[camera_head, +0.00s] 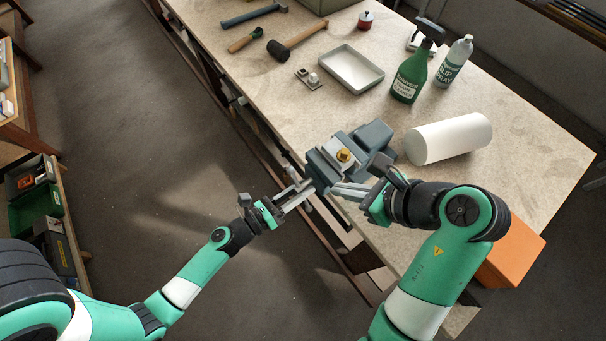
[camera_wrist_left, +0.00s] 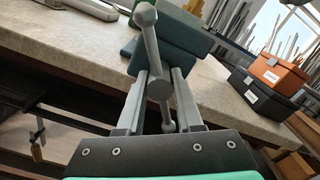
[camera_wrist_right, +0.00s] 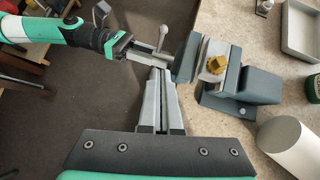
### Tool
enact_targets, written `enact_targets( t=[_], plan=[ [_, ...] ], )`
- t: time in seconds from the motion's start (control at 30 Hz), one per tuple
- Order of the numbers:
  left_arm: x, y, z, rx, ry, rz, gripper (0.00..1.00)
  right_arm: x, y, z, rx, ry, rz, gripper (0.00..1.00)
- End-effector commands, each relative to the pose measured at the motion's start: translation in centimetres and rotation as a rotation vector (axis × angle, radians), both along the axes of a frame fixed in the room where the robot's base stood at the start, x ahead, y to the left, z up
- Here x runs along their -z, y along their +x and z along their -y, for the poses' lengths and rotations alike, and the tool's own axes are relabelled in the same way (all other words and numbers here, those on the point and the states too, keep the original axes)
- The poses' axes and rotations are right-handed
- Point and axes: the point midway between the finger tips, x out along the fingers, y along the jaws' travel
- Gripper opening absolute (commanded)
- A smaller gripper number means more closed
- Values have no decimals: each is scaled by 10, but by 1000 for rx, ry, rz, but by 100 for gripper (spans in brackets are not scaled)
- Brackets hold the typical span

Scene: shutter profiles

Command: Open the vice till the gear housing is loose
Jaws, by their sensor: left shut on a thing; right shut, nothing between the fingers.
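The blue-grey vice (camera_head: 375,138) stands at the near edge of the bench. The gear housing (camera_head: 344,154), a pale metal block with a brass part, sits between its jaws; it also shows in the right wrist view (camera_wrist_right: 214,64). Whether a gap exists beside it I cannot tell. My left gripper (camera_head: 301,196) is shut on the vice handle, a grey bar with ball ends (camera_wrist_left: 150,45). The bar stands nearly upright between the fingers in the left wrist view. My right gripper (camera_head: 337,190) is shut and empty, beside the vice's front jaw and apart from the housing.
A white roll (camera_head: 448,138) lies right of the vice. A green spray bottle (camera_head: 412,68), a grey spray bottle (camera_head: 455,60), a metal tray (camera_head: 351,69) and a mallet (camera_head: 297,40) are farther back. An orange box (camera_head: 512,254) is by my right arm.

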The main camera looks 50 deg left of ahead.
Motion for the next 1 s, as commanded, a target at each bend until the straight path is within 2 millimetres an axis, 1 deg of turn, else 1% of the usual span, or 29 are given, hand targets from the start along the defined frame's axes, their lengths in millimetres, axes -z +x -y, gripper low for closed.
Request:
enact_targets(
  t=[0.17,0.6,0.7,0.8,1.0],
  plan=[
    [1,0,0,-1,0,-2,0,12,-3,-12,-2,2,-3,0],
    [1,0,0,-1,0,-2,0,76,-17,-74,-2,3,-3,0],
    [1,0,0,-1,0,-2,0,85,-20,-87,-1,3,-1,0],
    [1,0,0,-1,0,-2,0,90,-21,-95,1,4,-1,0],
    [1,0,0,-1,0,-2,0,94,-21,-100,1,5,2,0]
  ],
)
